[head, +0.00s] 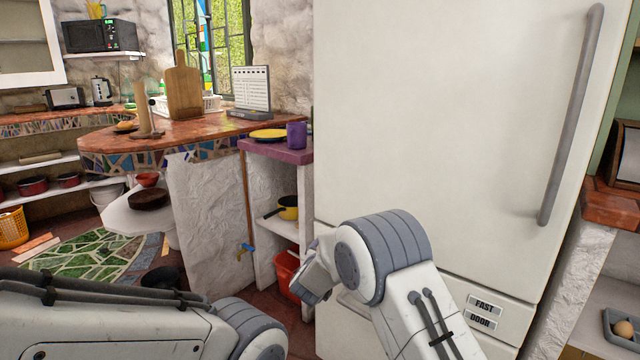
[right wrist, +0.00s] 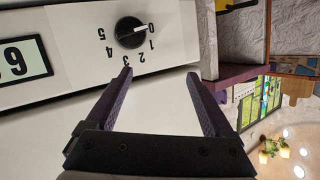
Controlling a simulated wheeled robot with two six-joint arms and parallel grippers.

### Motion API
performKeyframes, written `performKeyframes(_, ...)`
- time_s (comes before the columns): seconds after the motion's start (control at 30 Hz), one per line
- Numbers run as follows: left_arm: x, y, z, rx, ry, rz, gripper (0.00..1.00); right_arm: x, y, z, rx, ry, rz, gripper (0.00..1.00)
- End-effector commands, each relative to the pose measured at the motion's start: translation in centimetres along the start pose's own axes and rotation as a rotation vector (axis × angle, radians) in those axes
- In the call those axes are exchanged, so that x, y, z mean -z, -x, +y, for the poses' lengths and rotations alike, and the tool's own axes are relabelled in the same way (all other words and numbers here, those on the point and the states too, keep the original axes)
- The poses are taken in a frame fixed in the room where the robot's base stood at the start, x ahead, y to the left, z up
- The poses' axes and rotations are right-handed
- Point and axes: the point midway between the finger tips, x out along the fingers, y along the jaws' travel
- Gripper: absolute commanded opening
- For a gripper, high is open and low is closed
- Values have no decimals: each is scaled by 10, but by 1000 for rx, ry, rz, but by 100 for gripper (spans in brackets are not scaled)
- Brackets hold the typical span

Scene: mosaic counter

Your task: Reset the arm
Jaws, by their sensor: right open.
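My right arm (head: 400,270) reaches in front of the large white fridge (head: 440,110) in the head view, its wrist bent toward the left. The dial's white mark points at 0. My left arm (head: 110,325) lies across the bottom left of the head view, and its gripper is not seen.
A purple shelf top (head: 290,150) with a purple mug (head: 296,135) and yellow plate (head: 268,134) stands left of the fridge. A red bucket (head: 288,275) sits below. The mosaic counter (head: 170,140) is further back. An egg tray (head: 622,330) is at the right edge.

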Motion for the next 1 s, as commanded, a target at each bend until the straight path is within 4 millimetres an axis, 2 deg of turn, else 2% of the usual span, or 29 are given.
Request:
performKeyframes(0.03,0,0,0,0,0,0,50,12,9,14,39,23,-77,87)
performKeyframes(0.17,0,0,0,0,0,0,50,12,52,56,123,111,-322,87)
performKeyframes(0.3,0,0,0,0,0,0,50,-6,126,120,142,214,-598,87)
performKeyframes(0.4,0,0,0,0,0,0,50,-19,170,155,131,267,-733,87)
performKeyframes(0.5,0,0,0,0,0,0,50,-28,203,181,111,302,-829,87)
performKeyframes(0.7,0,0,0,0,0,0,50,-40,255,221,71,355,-968,87)
performKeyframes(0.93,0,0,0,0,0,0,50,-51,306,259,22,405,-1093,87)
performKeyframes(0.97,0,0,0,0,0,0,50,-52,312,261,21,414,-1107,87)
performKeyframes(1.0,0,0,0,0,0,0,50,-52,316,249,50,437,-1110,87)
